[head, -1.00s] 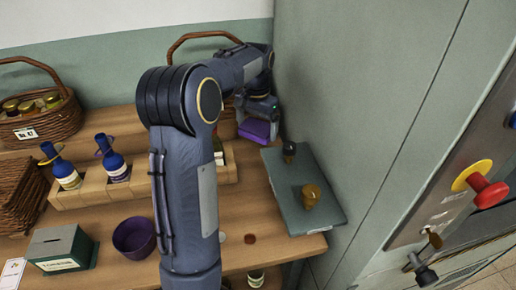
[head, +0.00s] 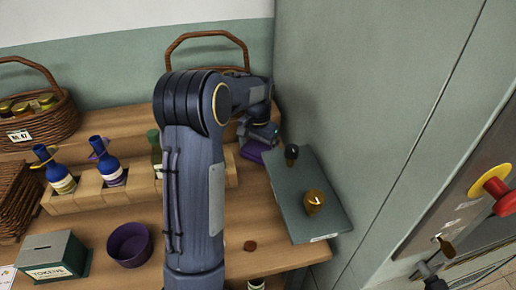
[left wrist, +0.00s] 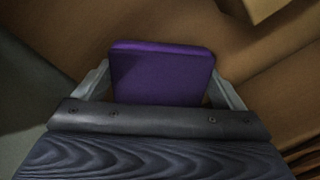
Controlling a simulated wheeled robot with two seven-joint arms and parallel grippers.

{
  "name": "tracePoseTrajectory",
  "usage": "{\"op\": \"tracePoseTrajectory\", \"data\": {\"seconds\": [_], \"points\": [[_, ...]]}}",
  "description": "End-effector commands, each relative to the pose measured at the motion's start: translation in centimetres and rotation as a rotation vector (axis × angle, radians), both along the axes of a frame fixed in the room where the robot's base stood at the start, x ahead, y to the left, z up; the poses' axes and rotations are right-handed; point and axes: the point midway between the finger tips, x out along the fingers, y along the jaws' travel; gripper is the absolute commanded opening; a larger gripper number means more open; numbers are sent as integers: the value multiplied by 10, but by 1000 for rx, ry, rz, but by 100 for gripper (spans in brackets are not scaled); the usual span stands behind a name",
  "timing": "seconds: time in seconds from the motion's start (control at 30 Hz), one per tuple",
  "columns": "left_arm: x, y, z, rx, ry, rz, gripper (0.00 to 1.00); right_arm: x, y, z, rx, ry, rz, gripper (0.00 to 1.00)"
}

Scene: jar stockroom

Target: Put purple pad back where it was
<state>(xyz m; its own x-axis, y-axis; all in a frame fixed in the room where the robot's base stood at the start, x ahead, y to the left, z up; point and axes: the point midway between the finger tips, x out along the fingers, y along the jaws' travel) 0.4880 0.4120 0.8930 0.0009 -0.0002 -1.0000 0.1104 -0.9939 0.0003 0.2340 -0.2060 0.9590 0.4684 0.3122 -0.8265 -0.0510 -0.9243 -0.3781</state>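The purple pad (head: 252,153) is at the back right of the wooden table, just left of the grey-green tray's far end. My left gripper (head: 258,138) is above it, pointing down. In the left wrist view the pad (left wrist: 162,75) lies between the two fingers of my left gripper (left wrist: 160,82), which touch its sides. Wood shows behind the pad; whether it rests on the table I cannot tell. My right gripper is not in view.
The grey-green tray (head: 310,222) holds a dark knob (head: 291,152) and a brass one (head: 314,200). A wooden rack (head: 88,190) with blue bottles, a purple bowl (head: 129,243) and a tokens box (head: 52,254) stand left. A green wall rises at right.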

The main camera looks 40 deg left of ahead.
Motion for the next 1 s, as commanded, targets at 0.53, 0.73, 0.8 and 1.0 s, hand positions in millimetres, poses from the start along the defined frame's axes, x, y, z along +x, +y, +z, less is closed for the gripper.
{"op": "tracePoseTrajectory", "data": {"seconds": [0.53, 0.73, 0.8, 1.0], "points": [[1, 0, 33, 1, -5, -1, 100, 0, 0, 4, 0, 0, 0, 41], [1, 1, 78, 1, -4, 0, 100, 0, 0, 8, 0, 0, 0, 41], [1, 0, 91, 1, -3, 0, 100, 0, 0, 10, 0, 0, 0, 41], [1, 0, 117, 1, -1, -1, 100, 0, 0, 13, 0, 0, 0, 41]]}}
